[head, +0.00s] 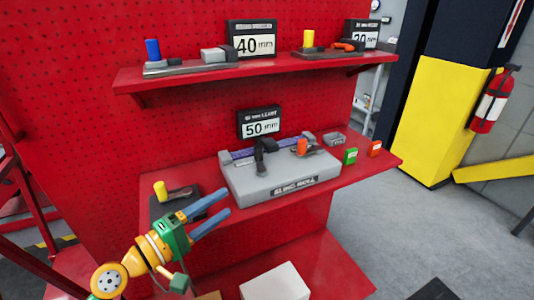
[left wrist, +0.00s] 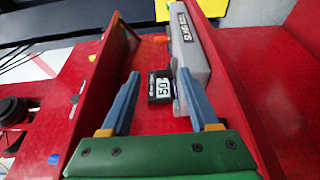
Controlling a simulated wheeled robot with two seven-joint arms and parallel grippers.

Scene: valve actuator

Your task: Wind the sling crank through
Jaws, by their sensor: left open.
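The grey sling reel box (head: 272,188), with a dark label on its front, sits on the middle red shelf. A blue-purple roll lies along its back, and a black upright arm (head: 262,150) and an orange knob (head: 302,147) stand on top. I cannot tell which of these is the crank. My left gripper (head: 227,200) is open and empty, in front of the box's left end and apart from it. In the left wrist view the open fingers (left wrist: 160,76) point toward the 50 mm sign (left wrist: 160,87), with the grey box (left wrist: 189,48) beyond the right finger.
A dark plate with a yellow knob (head: 160,190) lies left of the box. Green (head: 350,156) and orange (head: 375,148) blocks stand right of it. The upper shelf (head: 270,68) holds more fixtures. A white box (head: 274,283) is below. A fire extinguisher (head: 492,100) hangs at right.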

